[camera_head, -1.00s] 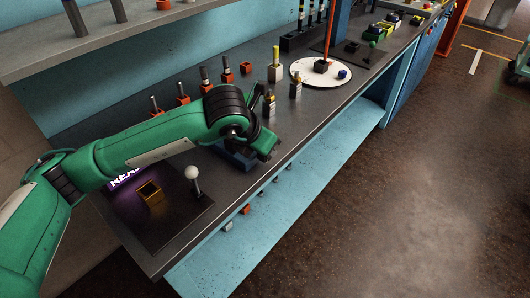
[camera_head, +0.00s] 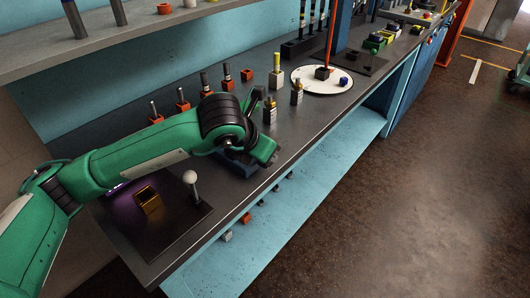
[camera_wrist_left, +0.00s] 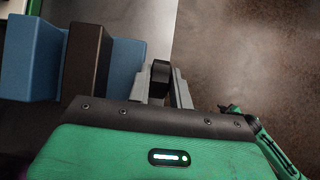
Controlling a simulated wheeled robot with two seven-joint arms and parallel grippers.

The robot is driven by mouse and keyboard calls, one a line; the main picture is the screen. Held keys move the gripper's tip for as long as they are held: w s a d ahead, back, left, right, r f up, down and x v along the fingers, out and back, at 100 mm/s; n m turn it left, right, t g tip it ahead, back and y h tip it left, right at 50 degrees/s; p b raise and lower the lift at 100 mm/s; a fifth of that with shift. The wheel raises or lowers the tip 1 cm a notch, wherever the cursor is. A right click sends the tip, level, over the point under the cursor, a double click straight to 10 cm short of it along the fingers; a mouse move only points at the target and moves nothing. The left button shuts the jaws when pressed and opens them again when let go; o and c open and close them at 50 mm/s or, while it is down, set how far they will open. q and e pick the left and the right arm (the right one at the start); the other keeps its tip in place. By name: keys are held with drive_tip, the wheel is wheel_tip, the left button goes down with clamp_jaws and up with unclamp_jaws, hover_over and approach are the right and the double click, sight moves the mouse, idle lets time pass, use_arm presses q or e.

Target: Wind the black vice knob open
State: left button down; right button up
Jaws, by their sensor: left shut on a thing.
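The blue vice (camera_head: 238,168) sits on the bench near its front edge, mostly hidden behind my left arm in the head view. In the left wrist view, the vice (camera_wrist_left: 32,55) shows as blue blocks with a dark block between them. The black knob (camera_wrist_left: 161,70) stands to the right of the blocks. My left gripper (camera_wrist_left: 163,88) is shut on the knob, with a grey finger on each side of it. In the head view the fingers and the knob are hidden by my wrist. My right gripper is in neither view.
A white disc (camera_head: 308,84) is farther along. The floor in front is clear.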

use_arm(q)
drive_tip(key=c, duration=1.3)
unclamp_jaws()
drive_tip(key=shift+o, duration=0.2)
drive_tip(key=v, duration=1.4)
drive_tip(key=shift+b, duration=0.4)
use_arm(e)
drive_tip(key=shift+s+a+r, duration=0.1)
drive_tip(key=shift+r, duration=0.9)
use_arm(q)
drive_tip(key=shift+f, duration=0.1)
